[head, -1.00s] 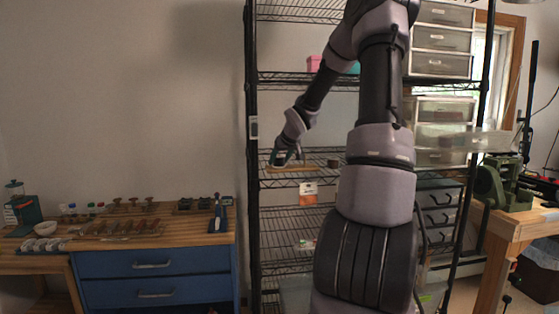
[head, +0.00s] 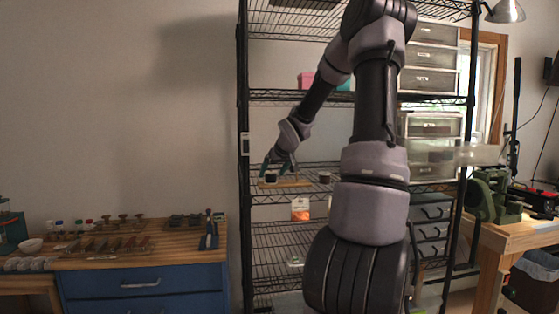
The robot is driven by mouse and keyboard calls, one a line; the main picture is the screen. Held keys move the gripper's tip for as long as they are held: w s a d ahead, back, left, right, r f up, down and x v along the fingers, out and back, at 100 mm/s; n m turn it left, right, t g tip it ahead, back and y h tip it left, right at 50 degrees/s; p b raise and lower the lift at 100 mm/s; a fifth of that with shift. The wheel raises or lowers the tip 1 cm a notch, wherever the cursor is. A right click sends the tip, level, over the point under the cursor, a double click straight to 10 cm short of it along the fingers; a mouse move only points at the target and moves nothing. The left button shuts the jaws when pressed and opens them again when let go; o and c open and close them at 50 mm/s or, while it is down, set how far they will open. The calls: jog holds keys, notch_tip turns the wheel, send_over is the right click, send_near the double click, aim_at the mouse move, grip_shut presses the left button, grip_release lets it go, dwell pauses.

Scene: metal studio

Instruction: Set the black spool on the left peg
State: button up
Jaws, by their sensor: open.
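My gripper (head: 279,168) is open over the left part of a low wooden board (head: 293,184) on a middle wire shelf. A small black spool-like piece (head: 270,178) is at the board's left end, just below and beside the fingers. A left peg cannot be made out, so I cannot tell whether the piece is around one. Another small dark round piece (head: 324,177) stands on the shelf just right of the board, apart from my gripper.
The black wire rack (head: 243,200) has posts and shelves close above and below my arm. Pink and teal boxes (head: 306,80) sit on the shelf above. Drawer units (head: 430,130) fill the right side. A blue workbench (head: 140,285) with tools stands left.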

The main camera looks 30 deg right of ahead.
jog(key=shift+v, duration=4.9)
jog(key=s+a+f+g+h, duration=0.2)
jog(key=s+a+f+g, duration=0.1)
jog(key=s+a+f, duration=0.4)
jog(key=s+a+r+m+y, duration=0.1)
jog(key=s+a+r, duration=0.2)
jog(key=s, duration=0.4)
jog(key=s+a+r+m+y, duration=0.1)
jog(key=s+a+r+y, duration=0.1)
jog(key=s+a+r, duration=0.2)
jog(key=s+a+r+m+t+y, duration=0.1)
jog(key=s+a+r, duration=0.3)
jog(key=s, duration=0.6)
jog(key=shift+a+r+m, duration=0.2)
jog(key=shift+r+m, duration=0.1)
jog(key=shift+m, duration=0.2)
jog(key=shift+s, duration=0.1)
jog(key=shift+c, duration=0.3)
